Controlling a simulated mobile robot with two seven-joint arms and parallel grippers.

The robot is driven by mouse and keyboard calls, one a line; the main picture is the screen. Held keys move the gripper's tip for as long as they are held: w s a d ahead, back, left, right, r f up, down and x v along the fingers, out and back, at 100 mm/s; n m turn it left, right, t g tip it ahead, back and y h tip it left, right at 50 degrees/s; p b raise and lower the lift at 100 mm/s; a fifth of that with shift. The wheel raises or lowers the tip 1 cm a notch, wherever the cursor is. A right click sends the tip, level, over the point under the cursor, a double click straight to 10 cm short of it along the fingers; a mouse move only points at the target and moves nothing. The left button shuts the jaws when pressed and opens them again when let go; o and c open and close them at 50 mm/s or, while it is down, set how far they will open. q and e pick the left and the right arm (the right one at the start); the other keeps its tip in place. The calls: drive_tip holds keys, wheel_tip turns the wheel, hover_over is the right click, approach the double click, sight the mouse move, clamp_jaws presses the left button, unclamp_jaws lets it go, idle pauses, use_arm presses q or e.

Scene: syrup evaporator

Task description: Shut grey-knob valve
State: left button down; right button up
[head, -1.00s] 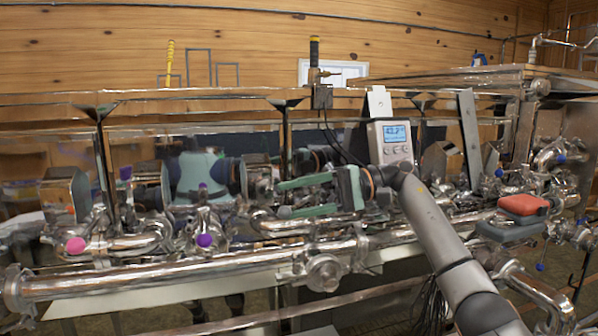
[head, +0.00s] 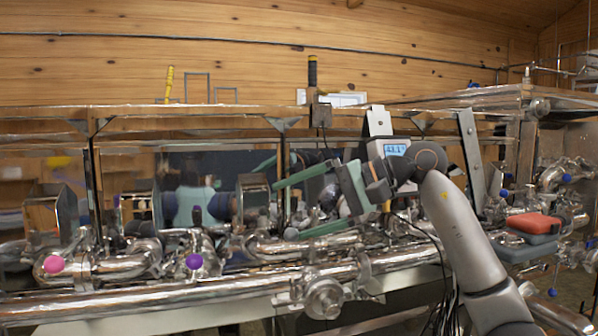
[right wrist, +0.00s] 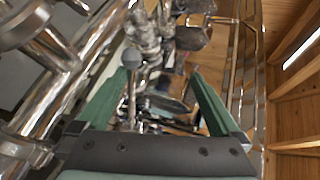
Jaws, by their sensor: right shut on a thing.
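My right gripper (head: 280,214) reaches in from the right with its green fingers toward the pipes in front of the evaporator pans. In the right wrist view the fingers (right wrist: 158,68) stand well apart. The grey knob (right wrist: 131,57) on its thin stem is at the left fingertip, and the gripper bears on this valve. In the head view I cannot make out the grey knob near the fingertips. My left gripper is not in view.
A pink knob (head: 54,264) and a purple knob (head: 194,261) sit on valves to the left. A long steel pipe (head: 150,300) runs along the front. A display box (head: 397,150) stands behind my right wrist. A red-and-grey object (head: 534,223) is at right.

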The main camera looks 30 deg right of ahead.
drive_tip(key=s+a+r+n+g+y, duration=0.4)
drive_tip(key=s+a+r+y, duration=0.2)
drive_tip(key=s+r, duration=0.3)
drive_tip(key=shift+s, duration=0.25)
drive_tip(key=w+d+f+m+t+h, duration=0.1)
drive_tip(key=w+f+h, duration=0.1)
drive_tip(key=w, duration=0.1)
drive_tip(key=w+d+f+m+t+h, duration=0.1)
drive_tip(key=w+d+f+h, duration=0.1)
drive_tip(key=f, duration=0.1)
drive_tip(key=w+d+f+m+t+h, duration=0.2)
drive_tip(key=w, duration=0.1)
drive_tip(key=shift+w+d+f, duration=0.2)
drive_tip(key=shift+w+f, duration=0.1)
drive_tip(key=shift+w, duration=0.05)
drive_tip(key=shift+c, duration=0.4)
drive_tip(key=s+d+r+p, duration=0.1)
drive_tip(key=d+p, duration=0.4)
drive_tip(key=d, duration=0.8)
drive_tip(key=shift+s+d+r+p, duration=0.3)
drive_tip(key=shift+s+r+p, duration=0.05)
drive_tip(key=shift+s, duration=0.55)
